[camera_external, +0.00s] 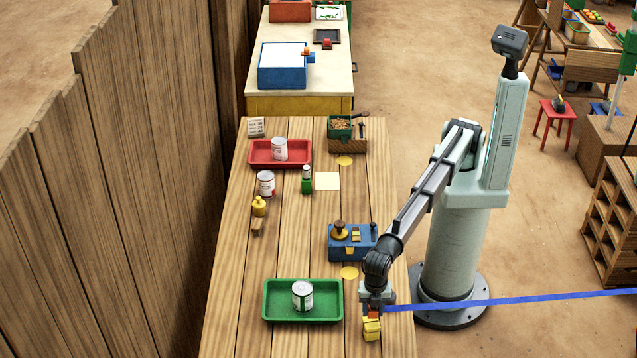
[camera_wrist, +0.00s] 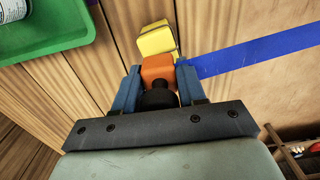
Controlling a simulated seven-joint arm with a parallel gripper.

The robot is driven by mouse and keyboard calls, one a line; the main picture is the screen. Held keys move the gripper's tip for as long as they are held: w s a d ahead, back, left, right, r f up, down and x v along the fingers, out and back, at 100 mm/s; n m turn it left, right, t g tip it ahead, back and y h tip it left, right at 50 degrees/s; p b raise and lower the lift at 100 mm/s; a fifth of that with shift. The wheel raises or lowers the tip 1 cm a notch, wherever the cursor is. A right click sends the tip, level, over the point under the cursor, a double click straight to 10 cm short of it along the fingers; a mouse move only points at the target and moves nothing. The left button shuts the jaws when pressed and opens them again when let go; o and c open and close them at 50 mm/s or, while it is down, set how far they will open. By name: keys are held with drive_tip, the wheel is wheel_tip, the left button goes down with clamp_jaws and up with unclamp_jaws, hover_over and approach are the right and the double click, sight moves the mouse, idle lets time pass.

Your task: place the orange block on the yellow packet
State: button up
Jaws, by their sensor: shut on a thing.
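The orange block (camera_wrist: 157,67) is between the two blue fingers of my gripper (camera_wrist: 158,80), which is shut on it. In the external view the orange block (camera_external: 373,314) shows just under my gripper (camera_external: 376,303). The yellow packet (camera_external: 372,329) lies near the front right edge of the table, just below the block in the picture. In the wrist view the yellow packet (camera_wrist: 156,40) shows right beyond the block, partly hidden by it. I cannot tell whether the block touches the packet.
A green tray (camera_external: 270,312) with a can (camera_external: 302,295) stands left of my gripper. A blue box (camera_external: 340,252) stands behind it. A blue strip (camera_external: 520,299) runs right from beside the packet. A red tray (camera_external: 262,156) is farther back. The table's middle is mostly clear.

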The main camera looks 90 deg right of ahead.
sight(372, 315)
drive_tip(key=shift+f, duration=1.45)
drive_tip(key=shift+f, duration=0.1)
drive_tip(key=o, duration=1.1)
wheel_tip(372, 315, up, 12)
drive_tip(key=shift+r, duration=0.1)
